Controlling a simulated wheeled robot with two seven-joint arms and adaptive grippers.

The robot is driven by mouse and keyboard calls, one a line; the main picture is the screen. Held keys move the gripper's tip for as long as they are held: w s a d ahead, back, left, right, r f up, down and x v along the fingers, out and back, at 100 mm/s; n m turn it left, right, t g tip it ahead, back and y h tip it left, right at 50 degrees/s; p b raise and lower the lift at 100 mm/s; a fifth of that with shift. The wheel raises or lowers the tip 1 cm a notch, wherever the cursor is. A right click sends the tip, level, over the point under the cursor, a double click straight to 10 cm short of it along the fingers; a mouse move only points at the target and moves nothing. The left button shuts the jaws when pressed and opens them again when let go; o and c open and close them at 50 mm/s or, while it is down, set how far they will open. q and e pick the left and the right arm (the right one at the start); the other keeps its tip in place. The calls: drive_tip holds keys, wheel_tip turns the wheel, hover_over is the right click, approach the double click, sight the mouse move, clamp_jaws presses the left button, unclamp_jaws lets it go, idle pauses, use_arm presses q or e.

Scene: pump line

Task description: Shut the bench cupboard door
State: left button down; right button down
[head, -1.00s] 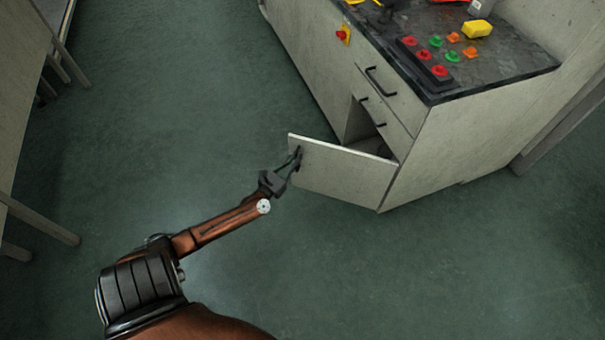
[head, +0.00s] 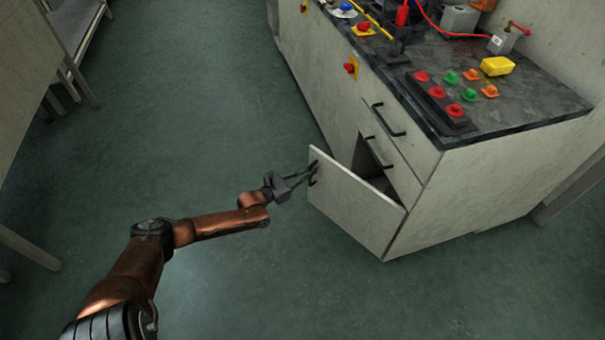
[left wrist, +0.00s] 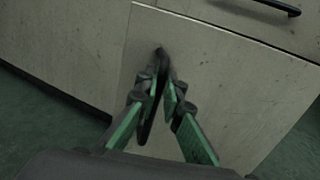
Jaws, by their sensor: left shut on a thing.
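The bench cupboard door (head: 353,208) is a pale panel at the near end of the bench. It stands partly open, hinged at its right side, with a dark gap (head: 370,165) behind its top edge. My left gripper (head: 310,176) is at the free left edge of the door. In the left wrist view the gripper (left wrist: 163,97) is shut on the dark door handle (left wrist: 150,117), with the door panel (left wrist: 230,85) just beyond it. My right gripper is in neither view.
The bench top (head: 540,105) carries red, green and orange buttons and a yellow block (head: 497,66). Drawers with dark handles (head: 388,120) sit above the cupboard. Red emergency buttons (head: 350,68) are on the front.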

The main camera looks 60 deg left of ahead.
use_arm(q)
drive_tip(key=shift+w+d+f, duration=0.1)
drive_tip(key=shift+d+f, duration=0.1)
drive_tip(key=c, duration=2.3)
unclamp_jaws()
drive_tip(key=shift+c, duration=0.2)
drive_tip(key=shift+a+r, duration=0.1)
drive_tip(key=shift+a, duration=0.05)
drive_tip(key=s, duration=1.2)
